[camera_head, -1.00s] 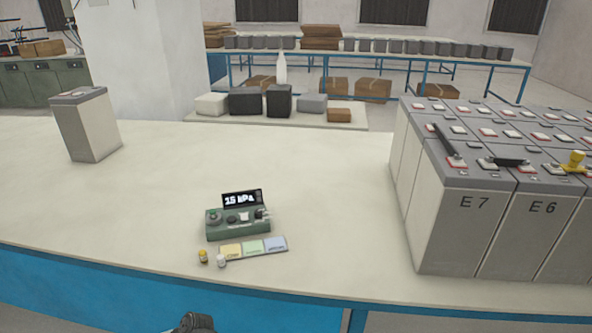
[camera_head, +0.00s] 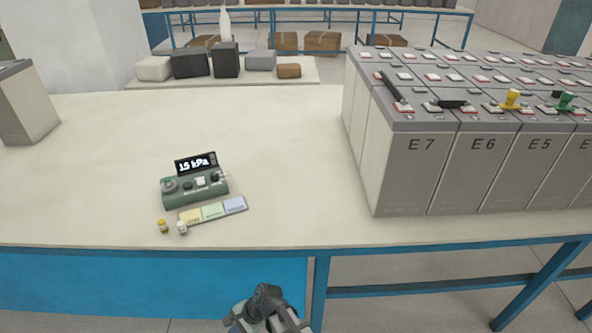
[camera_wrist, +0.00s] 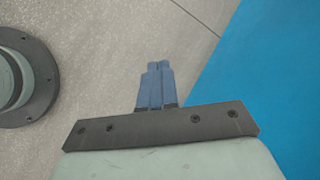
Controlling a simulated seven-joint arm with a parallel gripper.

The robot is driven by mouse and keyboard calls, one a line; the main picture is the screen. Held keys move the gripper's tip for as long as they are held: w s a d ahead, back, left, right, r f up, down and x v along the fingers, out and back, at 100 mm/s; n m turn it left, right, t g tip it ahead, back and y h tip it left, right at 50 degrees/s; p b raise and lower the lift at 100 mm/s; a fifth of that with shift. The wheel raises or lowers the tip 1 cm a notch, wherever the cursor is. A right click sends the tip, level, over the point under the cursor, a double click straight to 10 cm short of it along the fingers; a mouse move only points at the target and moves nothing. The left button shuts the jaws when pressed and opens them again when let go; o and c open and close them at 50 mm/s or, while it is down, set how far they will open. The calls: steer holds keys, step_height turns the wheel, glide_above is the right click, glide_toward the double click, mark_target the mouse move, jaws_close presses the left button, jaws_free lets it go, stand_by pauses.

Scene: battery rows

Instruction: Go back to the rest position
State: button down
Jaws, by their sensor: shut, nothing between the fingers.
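My gripper (camera_wrist: 156,66) shows in the wrist view with its two blue fingers together and nothing between them. It hangs over the grey floor, beside the blue front panel of the table. In the head view part of my arm shows at the bottom edge, in front of the table and below its top; the fingers cannot be made out there.
The white table (camera_head: 290,140) has a blue front panel (camera_head: 150,284). On it are a green device (camera_head: 195,190) reading 15 kPa, a strip of coloured pads (camera_head: 213,211), two small bottles, and battery rows (camera_head: 415,165) at right. A lone battery (camera_head: 27,105) stands at left.

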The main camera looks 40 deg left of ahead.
steer(key=w+d+f+t+h, duration=0.1)
steer(key=w+d+f, duration=0.4)
steer(key=d, duration=0.5)
steer(key=w+d+f, duration=0.2)
steer(key=w+d, duration=0.6)
steer(key=d, duration=0.3)
steer(key=w+d+f+t+h, duration=0.1)
steer(key=w+d+f, duration=0.4)
steer(key=d, duration=0.5)
steer(key=d+f+g+h, duration=0.1)
steer(key=d+f, duration=0.1)
steer(key=d, duration=1.4)
steer(key=s+d+g, duration=0.1)
steer(key=s+d, duration=0.3)
steer(key=d, duration=0.3)
steer(key=s+d, duration=0.4)
steer(key=d, duration=0.3)
steer(key=shift+s+d+f+g+h, duration=0.25)
steer(key=shift+d+f+g+h, duration=0.05)
steer(key=shift+d+f+g, duration=0.1)
